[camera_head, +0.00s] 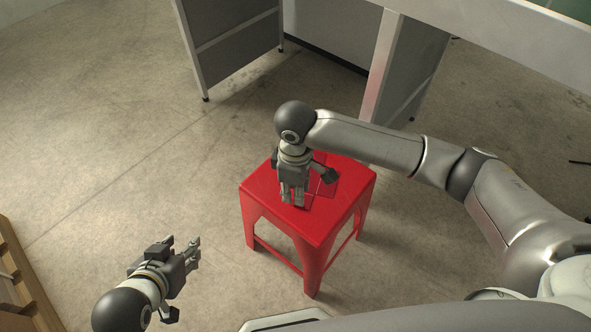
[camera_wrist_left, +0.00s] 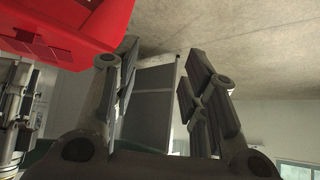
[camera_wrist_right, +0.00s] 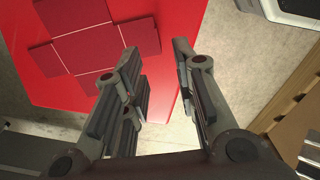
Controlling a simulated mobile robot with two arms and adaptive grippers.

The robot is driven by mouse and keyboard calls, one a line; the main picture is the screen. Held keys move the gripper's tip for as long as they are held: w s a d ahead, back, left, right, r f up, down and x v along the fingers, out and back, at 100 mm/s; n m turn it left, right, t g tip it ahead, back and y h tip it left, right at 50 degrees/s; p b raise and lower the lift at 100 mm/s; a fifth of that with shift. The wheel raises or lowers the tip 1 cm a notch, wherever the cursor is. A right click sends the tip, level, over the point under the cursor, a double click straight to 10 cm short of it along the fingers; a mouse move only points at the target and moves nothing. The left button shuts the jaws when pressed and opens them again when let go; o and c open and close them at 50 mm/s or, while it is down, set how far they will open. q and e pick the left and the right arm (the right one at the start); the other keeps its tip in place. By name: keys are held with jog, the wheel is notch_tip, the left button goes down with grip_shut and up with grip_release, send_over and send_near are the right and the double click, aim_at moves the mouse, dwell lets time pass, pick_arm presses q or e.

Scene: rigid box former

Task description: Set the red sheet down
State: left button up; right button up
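The red sheet is a flat, cross-shaped piece with several square panels. It lies on top of a red stool (camera_head: 262,193), and in the right wrist view the sheet (camera_wrist_right: 85,48) looks flat on the seat. In the head view the sheet (camera_head: 325,188) is partly hidden by my right gripper (camera_head: 294,198). That gripper is over the stool top, its fingers (camera_wrist_right: 165,95) apart with nothing seen between them, close beside the sheet's panels. My left gripper (camera_head: 193,252) is left of the stool, away from it. Its fingers (camera_wrist_left: 160,85) are apart and empty.
Grey panels (camera_head: 235,45) stand behind the stool, with a pale table frame (camera_head: 490,30) at the upper right. A wooden edge (camera_head: 22,275) is at the lower left. The concrete floor (camera_head: 110,130) left of the stool is clear.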

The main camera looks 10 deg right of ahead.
notch_tip(320, 180, up, 5)
jog(key=p, duration=0.2)
jog(key=s+a+f+m+t+y, duration=0.2)
jog(key=s+a+f+m+y, duration=0.15)
jog(key=s+a, duration=0.35)
pick_arm(q)
jog(key=s+a+f+g+y, duration=0.1)
jog(key=s+g, duration=0.3)
jog(key=s, duration=0.4)
jog(key=shift+s+a+f+g, duration=0.2)
jog(key=shift+a+f+g, duration=0.1)
jog(key=shift+a+f, duration=0.5)
pick_arm(e)
jog(key=s+d+f+m+h, duration=0.1)
jog(key=s+d+m, duration=0.2)
jog(key=s+d, duration=0.3)
jog(key=s+d+f+m+t+h, duration=0.1)
jog(key=s+d+m, duration=0.3)
jog(key=d, duration=0.9)
jog(key=shift+s+d+f+t+h, duration=0.25)
jog(key=shift+s+f+h, duration=0.35)
jog(key=shift+s, duration=0.4)
pick_arm(q)
jog(key=shift+r, duration=0.1)
